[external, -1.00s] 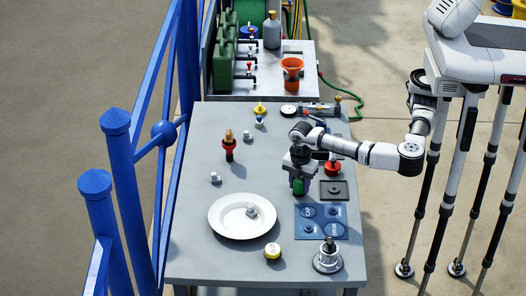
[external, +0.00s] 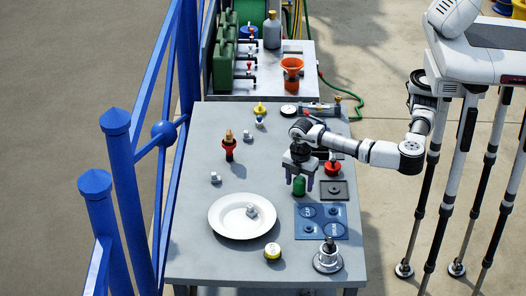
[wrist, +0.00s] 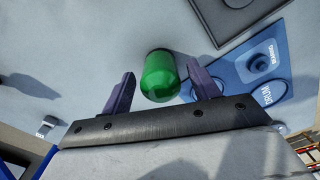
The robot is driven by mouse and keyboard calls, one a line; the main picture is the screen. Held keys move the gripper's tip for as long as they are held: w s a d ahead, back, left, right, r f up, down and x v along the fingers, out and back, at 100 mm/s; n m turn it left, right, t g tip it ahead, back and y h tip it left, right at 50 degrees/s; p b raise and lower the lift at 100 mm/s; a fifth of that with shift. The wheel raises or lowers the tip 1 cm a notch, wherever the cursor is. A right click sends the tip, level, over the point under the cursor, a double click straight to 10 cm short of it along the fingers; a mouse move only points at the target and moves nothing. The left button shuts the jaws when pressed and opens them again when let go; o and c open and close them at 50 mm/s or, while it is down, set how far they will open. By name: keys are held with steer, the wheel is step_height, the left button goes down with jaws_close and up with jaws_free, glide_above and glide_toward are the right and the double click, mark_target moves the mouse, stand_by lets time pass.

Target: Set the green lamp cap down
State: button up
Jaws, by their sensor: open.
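The green lamp cap (external: 299,186) stands on the grey table, just behind the upper left of the blue marked mat (external: 321,236). My gripper (external: 301,180) is above the cap with its fingers spread apart. In the wrist view the green lamp cap (wrist: 160,76) lies between the two purple fingers of my gripper (wrist: 162,88), with a gap on both sides. The blue mat (wrist: 236,92) shows to its right in that view.
A white plate (external: 228,222) with a small metal piece stands left of the mat. A dark square tray (external: 334,190) and a red knob (external: 332,168) are right of the cap.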

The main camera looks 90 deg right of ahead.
mark_target(300, 177)
step_height(300, 177, up, 11)
steer(key=b, duration=0.2)
steer(key=shift+b, duration=0.3)
